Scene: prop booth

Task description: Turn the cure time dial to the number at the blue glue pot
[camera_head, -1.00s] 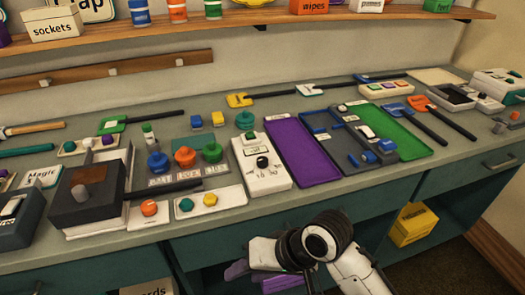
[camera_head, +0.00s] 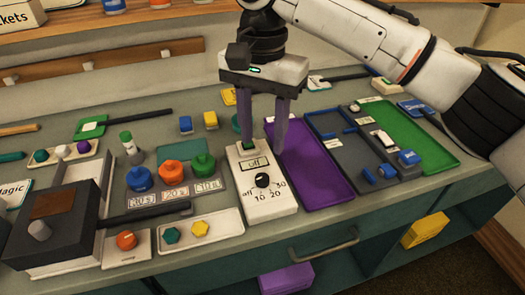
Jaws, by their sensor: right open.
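The cure time dial is a black knob (camera_head: 262,180) on a white box (camera_head: 268,207). Numbers 10, 20 and 30 and an "off" mark ring it, and a small display (camera_head: 255,163) above it reads "off". The knob's exact pointing is too small to tell. The blue glue pot (camera_head: 139,180) stands left of the box, with a number card (camera_head: 142,199) before it that is too blurred to read surely. My right gripper (camera_head: 262,145) is open and empty, fingers down, above the back end of the box. My left gripper is out of view.
Orange (camera_head: 173,173) and green (camera_head: 204,167) pots stand beside the blue one, each with a card. A purple tray (camera_head: 305,175) lies close right of the dial box. A tray with two buttons (camera_head: 200,230) lies to its front left.

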